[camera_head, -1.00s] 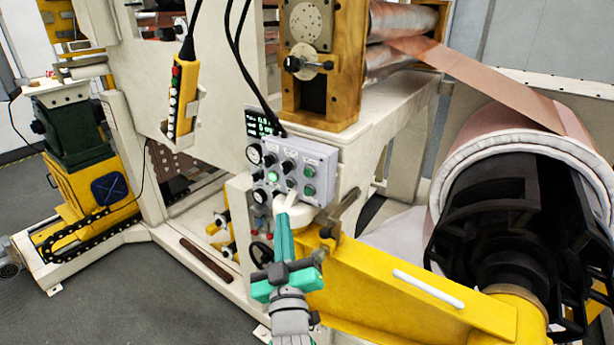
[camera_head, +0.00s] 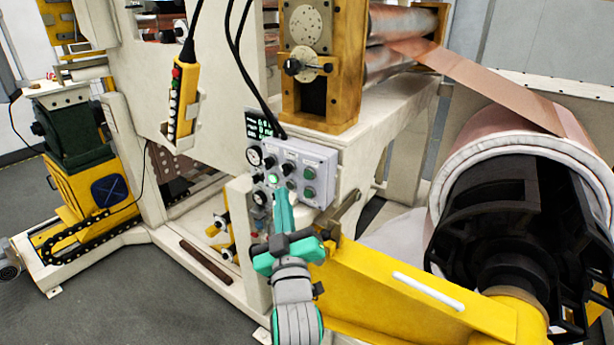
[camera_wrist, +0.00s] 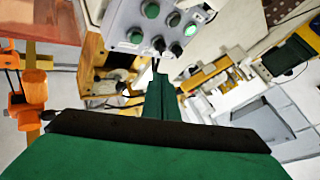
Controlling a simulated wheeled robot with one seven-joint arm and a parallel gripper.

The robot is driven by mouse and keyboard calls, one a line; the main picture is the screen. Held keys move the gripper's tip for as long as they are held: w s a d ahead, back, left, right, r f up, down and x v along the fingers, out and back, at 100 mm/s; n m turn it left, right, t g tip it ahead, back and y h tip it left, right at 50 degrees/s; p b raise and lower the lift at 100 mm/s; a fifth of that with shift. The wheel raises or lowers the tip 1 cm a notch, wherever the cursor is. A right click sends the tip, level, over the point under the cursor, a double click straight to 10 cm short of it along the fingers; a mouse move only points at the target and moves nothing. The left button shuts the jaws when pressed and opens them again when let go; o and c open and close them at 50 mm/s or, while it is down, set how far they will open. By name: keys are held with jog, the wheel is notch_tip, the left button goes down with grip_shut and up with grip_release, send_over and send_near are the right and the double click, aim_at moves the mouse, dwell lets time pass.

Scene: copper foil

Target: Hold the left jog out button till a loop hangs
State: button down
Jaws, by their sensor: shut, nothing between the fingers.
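A grey control box (camera_head: 302,165) with green buttons and black knobs is fixed to the machine's front. One green button (camera_head: 273,178) at its lower left looks lit. The button labels are too small to read, so I cannot tell which is the left jog out. My gripper (camera_head: 282,196) is shut and empty, its tips at the box's lower edge. In the wrist view, the tips (camera_wrist: 158,72) lie close to a black knob (camera_wrist: 158,44) and several green buttons; contact cannot be told. The copper foil (camera_head: 490,82) runs straight from the rollers down to the roll, with no loop visible.
A yellow arm (camera_head: 400,290) of the machine lies right of my gripper, with the large foil roll (camera_head: 455,160) beyond. A yellow pendant (camera_head: 183,98) hangs at upper left. Black cables pass behind the box. Floor (camera_head: 150,300) is clear at lower left.

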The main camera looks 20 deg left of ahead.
jog(key=w+d, duration=0.2)
jog(key=w, duration=0.3)
jog(key=shift+w, duration=0.4)
jog(key=shift+w+d, duration=0.1)
dwell(1.8)
jog(key=shift+w+d, duration=0.1)
jog(key=shift+w, duration=0.2)
jog(key=shift+w+d, duration=0.2)
jog(key=shift+w, duration=0.2)
dwell(2.5)
jog(key=shift+s+a, duration=0.35)
jog(key=shift+s, duration=0.45)
jog(key=shift+s, duration=0.1)
jog(key=s, duration=0.1)
jog(key=s+a, duration=0.1)
jog(key=s, duration=0.2)
jog(key=shift+s+a, duration=0.3)
jog(key=shift+a, duration=0.05)
